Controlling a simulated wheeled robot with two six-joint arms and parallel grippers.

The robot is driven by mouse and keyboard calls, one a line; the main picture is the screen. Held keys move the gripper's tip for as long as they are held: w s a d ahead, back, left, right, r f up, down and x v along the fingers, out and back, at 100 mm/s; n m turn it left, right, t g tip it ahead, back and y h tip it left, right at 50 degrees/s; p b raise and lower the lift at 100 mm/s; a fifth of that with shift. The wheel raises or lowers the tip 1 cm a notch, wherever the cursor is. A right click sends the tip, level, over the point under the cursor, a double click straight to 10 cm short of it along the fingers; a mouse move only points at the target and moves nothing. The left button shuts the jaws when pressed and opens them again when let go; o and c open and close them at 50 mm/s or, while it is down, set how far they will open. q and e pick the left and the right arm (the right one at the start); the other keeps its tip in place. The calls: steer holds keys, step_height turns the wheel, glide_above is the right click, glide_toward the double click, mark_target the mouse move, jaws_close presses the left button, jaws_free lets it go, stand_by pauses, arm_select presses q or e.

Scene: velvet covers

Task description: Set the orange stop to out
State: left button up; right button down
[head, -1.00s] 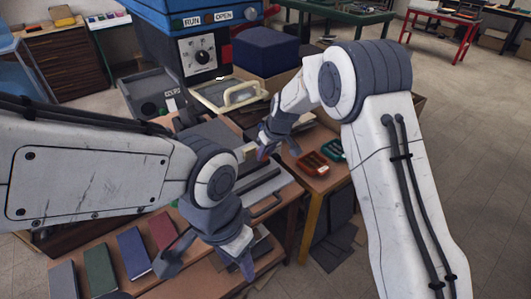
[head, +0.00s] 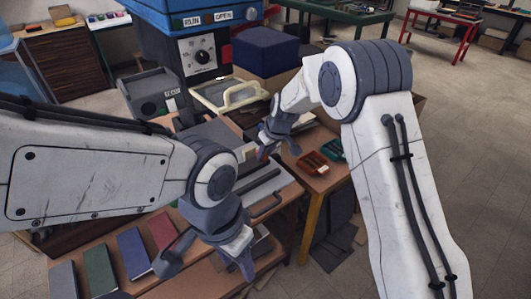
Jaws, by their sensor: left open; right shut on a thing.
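I cannot make out an orange stop for sure; my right gripper and arm hide part of the work area. My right gripper (head: 266,147) points down at the right end of the grey slotted metal fixture (head: 262,187) on the bench. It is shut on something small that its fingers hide. My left gripper (head: 208,264) is lower, open and empty, above the front of the bench near the coloured books. An orange-red tray (head: 312,163) with small items lies on the side table, right of my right gripper.
A blue machine with a dial (head: 203,57) and RUN and OPEN labels stands at the back. A cream-handled tray (head: 231,95) and a grey box (head: 151,95) stand before it. Books (head: 133,252) line the front.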

mark_target(274, 161)
stand_by(0.3)
steer(key=w+d+b, duration=0.1)
steer(key=w+d, duration=0.1)
steer(key=shift+w+d+f, duration=0.1)
steer(key=shift+d, duration=0.4)
steer(key=c, duration=0.6)
jaws_free()
steer(key=shift+d, duration=0.1)
steer(key=shift+c, duration=0.2)
